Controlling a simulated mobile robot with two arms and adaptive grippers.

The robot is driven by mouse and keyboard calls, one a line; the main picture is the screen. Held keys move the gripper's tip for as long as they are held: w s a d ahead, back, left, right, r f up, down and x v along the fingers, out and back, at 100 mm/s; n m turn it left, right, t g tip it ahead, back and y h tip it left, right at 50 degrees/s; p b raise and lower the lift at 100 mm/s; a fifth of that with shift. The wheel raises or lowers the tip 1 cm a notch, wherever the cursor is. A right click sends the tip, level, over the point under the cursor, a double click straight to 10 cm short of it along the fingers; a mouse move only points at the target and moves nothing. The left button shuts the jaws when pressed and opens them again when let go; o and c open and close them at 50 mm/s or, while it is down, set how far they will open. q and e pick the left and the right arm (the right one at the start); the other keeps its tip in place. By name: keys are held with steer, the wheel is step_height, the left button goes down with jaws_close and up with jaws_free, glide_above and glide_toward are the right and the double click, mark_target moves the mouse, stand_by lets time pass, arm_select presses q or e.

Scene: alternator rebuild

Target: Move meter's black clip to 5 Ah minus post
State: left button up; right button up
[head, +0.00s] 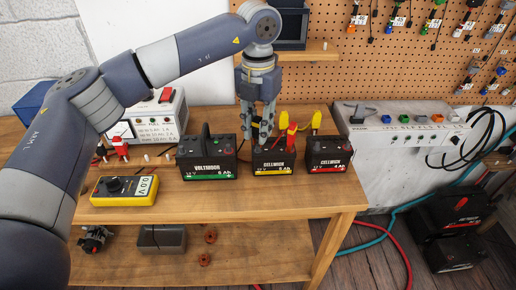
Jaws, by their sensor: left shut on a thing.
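The yellow meter (124,190) lies at the left front of the bench, its display reading 0.0V. Three black batteries stand in a row: a green-striped one (207,161), a yellow-striped one (274,166) and a red-striped one (329,157). Their Ah figures are too small to read surely. My left gripper (262,136) points down at the left top of the yellow-striped battery. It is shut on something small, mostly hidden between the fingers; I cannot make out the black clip. A red clip (292,136) stands on that battery's right side. My right gripper is out of view.
Yellow clip-like pieces (316,119) stand near the red-striped battery. A white charger box (160,118) is behind the meter. A grey cabinet (400,150) adjoins the bench's right. The bench front (230,205) is clear. My left arm crosses above the bench.

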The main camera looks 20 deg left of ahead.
arm_select(q)
steer(key=shift+f+b, duration=0.35)
steer(key=shift+f, duration=0.4)
steer(key=o, duration=0.8)
steer(key=shift+o, duration=0.2)
step_height(320, 180, up, 9)
steer(key=p, duration=0.5)
steer(key=shift+f+p, duration=0.1)
steer(key=shift+p, duration=0.3)
steer(key=shift+f, duration=0.1)
